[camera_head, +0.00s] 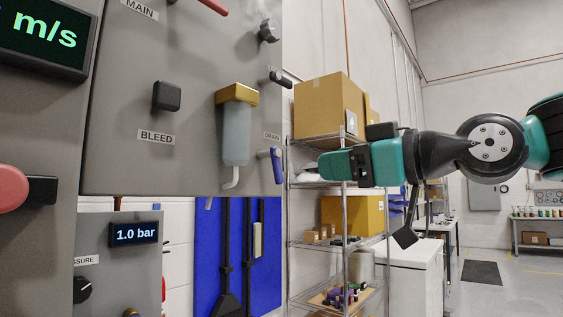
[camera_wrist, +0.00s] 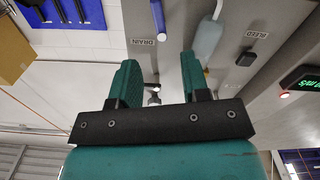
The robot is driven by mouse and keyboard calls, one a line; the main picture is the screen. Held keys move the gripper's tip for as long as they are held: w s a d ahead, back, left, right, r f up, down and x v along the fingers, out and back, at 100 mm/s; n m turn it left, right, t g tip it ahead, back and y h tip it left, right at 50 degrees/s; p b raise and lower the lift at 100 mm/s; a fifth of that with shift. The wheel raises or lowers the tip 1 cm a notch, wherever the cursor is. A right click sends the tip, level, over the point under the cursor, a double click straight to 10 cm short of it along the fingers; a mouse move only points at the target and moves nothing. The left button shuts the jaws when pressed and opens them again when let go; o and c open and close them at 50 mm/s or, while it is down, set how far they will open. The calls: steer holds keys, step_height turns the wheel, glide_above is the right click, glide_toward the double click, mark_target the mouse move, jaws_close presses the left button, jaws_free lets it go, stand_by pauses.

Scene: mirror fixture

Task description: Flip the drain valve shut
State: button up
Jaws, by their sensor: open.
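The drain valve's blue lever (camera_head: 277,165) hangs roughly vertical at the lower right edge of the grey panel, below the DRAIN label (camera_head: 271,135). In the wrist view, which is upside down, the blue lever (camera_wrist: 158,18) shows at the top, beyond the fingertips, with the DRAIN label (camera_wrist: 141,41) close by. My gripper (camera_head: 302,174) reaches in from the right and is just right of the lever in the head view. In the wrist view its two fingers (camera_wrist: 158,78) are spread apart with nothing between them. Contact with the lever is not visible.
Left of the lever is a clear filter bowl (camera_head: 237,135) with a brass top and a bent outlet tube. A black BLEED knob (camera_head: 167,97) is further left. A dark knob (camera_head: 280,79) sticks out above. Metal shelving (camera_head: 344,215) with boxes stands behind my gripper.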

mark_target(279, 169)
steer(key=p+x, duration=0.4)
steer(key=x, duration=0.6)
steer(key=shift+w+a+r, duration=0.15)
steer(key=shift+w+a, duration=0.05)
steer(key=shift+w, duration=0.1)
steer(key=shift+w+a+p, duration=0.35)
steer(key=shift+w+a, duration=0.1)
steer(key=shift+a, duration=0.15)
steer(key=shift+c, duration=0.4)
steer(key=shift+f, duration=0.25)
jaws_close()
